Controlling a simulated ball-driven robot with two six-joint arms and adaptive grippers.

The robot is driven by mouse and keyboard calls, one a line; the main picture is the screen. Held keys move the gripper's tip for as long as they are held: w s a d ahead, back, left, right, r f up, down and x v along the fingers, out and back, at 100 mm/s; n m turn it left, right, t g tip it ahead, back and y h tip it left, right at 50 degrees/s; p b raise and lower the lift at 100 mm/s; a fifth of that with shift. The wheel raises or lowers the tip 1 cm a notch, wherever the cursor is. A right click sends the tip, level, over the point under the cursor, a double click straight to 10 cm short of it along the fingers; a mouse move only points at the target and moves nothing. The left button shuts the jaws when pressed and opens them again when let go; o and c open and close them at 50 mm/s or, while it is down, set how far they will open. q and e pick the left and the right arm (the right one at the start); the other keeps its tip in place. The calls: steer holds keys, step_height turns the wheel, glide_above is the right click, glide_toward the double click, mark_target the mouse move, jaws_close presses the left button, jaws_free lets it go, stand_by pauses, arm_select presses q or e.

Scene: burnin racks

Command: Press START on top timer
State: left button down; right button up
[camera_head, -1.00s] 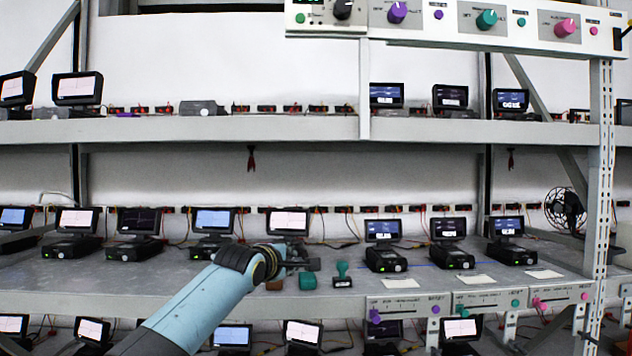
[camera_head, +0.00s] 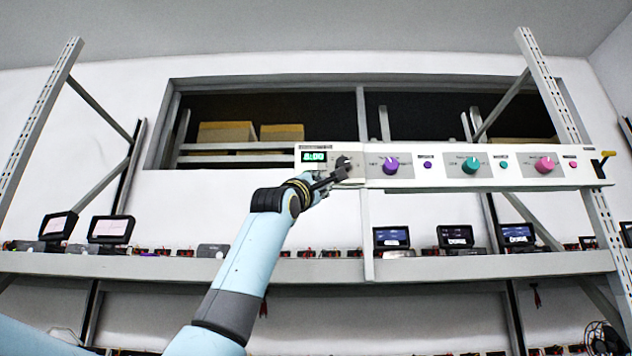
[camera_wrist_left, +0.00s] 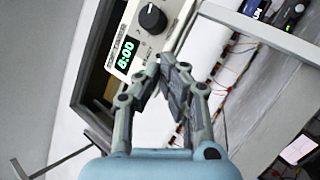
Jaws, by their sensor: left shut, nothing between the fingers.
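The top timer (camera_head: 304,170) is a pale box at the left end of the upper control panel. Its green display (camera_head: 315,157) reads 8:00, and it shows in the left wrist view (camera_wrist_left: 127,54). A black knob (camera_wrist_left: 152,17) sits beside the display. My left gripper (camera_head: 343,168) is raised in front of the timer, partly covering its lower right part. In the left wrist view its fingertips (camera_wrist_left: 172,65) are together and empty, near the timer's lower edge. I cannot tell whether they touch it. The START button is not clearly visible. My right gripper is out of view.
To the timer's right, the panel carries purple (camera_head: 391,165), teal (camera_head: 471,165) and pink (camera_head: 545,164) knobs with small buttons. Below, a shelf (camera_head: 200,265) holds several small monitors. Rack posts (camera_head: 560,100) stand at both sides. The wall between panel and shelf is open.

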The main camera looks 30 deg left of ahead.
arm_select(q)
steer(key=s+r+t, duration=0.1)
steer(key=s+r, duration=0.3)
steer(key=r, duration=0.3)
steer(key=shift+a+n+t+y+b, duration=0.2)
steer(key=shift+n+t+y+b, duration=0.1)
steer(key=shift+b, duration=0.15)
steer(key=shift+s+f, duration=0.1)
steer(key=shift+w+a+p, duration=0.8)
steer(key=shift+w+p, duration=0.45)
steer(key=shift+p, duration=0.05)
steer(key=shift+w+a+p, duration=0.75)
steer(key=shift+w+p, duration=0.55)
steer(key=shift+w+a+p, duration=0.8)
steer(key=shift+w+p, duration=0.45)
steer(key=shift+p, duration=0.05)
